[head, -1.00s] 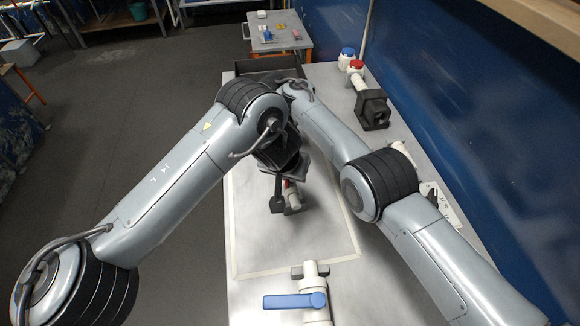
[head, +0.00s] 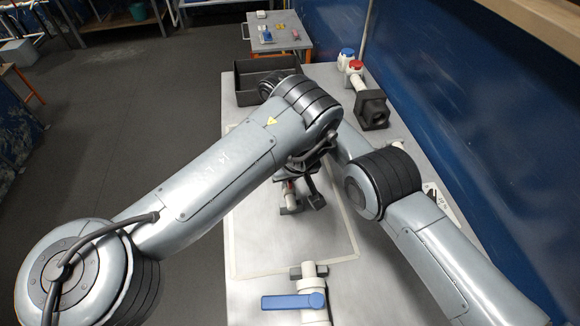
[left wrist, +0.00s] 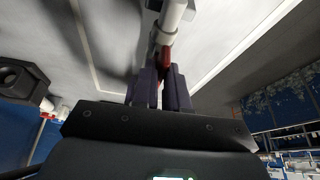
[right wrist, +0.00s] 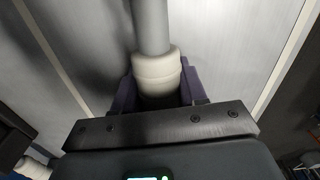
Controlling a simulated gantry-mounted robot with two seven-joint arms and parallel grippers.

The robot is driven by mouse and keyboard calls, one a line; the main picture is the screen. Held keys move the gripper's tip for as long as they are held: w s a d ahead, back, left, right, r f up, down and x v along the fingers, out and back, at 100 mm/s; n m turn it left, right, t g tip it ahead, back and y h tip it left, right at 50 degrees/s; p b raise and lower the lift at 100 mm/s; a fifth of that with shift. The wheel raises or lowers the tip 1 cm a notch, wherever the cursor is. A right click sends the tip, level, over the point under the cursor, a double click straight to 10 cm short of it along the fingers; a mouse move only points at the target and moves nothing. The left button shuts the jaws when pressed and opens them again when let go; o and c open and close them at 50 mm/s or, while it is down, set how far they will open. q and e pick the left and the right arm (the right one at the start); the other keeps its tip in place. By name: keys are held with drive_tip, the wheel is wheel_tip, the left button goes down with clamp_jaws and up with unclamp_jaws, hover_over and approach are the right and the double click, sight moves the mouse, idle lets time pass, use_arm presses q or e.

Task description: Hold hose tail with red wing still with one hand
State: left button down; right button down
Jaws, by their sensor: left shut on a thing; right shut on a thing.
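The hose tail with the red wing (head: 289,190) is at mid-bench in the head view, partly hidden by my arms. In the left wrist view, my left gripper (left wrist: 163,72) is shut on the red wing (left wrist: 166,57), with a pale tube (left wrist: 172,18) running away above it. In the right wrist view, my right gripper (right wrist: 157,90) is shut around a cream collared fitting (right wrist: 157,68) with a grey tube (right wrist: 151,25) extending from it. I cannot tell whether both grippers hold the same piece. Its far end is hidden.
A white valve with a blue handle (head: 294,301) is at the near end of the bench. A black tray (head: 246,77) is at the far end.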

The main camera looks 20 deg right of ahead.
use_arm(q)
drive_tip(key=c, duration=1.5)
unclamp_jaws()
drive_tip(key=shift+s+d+f, duration=0.15)
drive_tip(key=shift+d, duration=0.3)
use_arm(e)
drive_tip(key=shift+a+f, duration=0.3)
drive_tip(key=shift+a, duration=0.4)
use_arm(q)
drive_tip(key=o, duration=0.4)
drive_tip(key=shift+a, duration=0.1)
use_arm(e)
drive_tip(key=shift+a, duration=0.2)
use_arm(q)
drive_tip(key=shift+r, duration=0.2)
use_arm(e)
drive_tip(key=shift+s, duration=0.1)
use_arm(q)
drive_tip(key=shift+s+r, duration=0.15)
drive_tip(key=shift+r, duration=0.35)
use_arm(e)
drive_tip(key=shift+d, duration=0.1)
use_arm(q)
drive_tip(key=v, duration=1)
drive_tip(key=shift+s+a+r, duration=0.1)
drive_tip(key=shift+a+r, duration=0.1)
drive_tip(key=shift+a, duration=0.1)
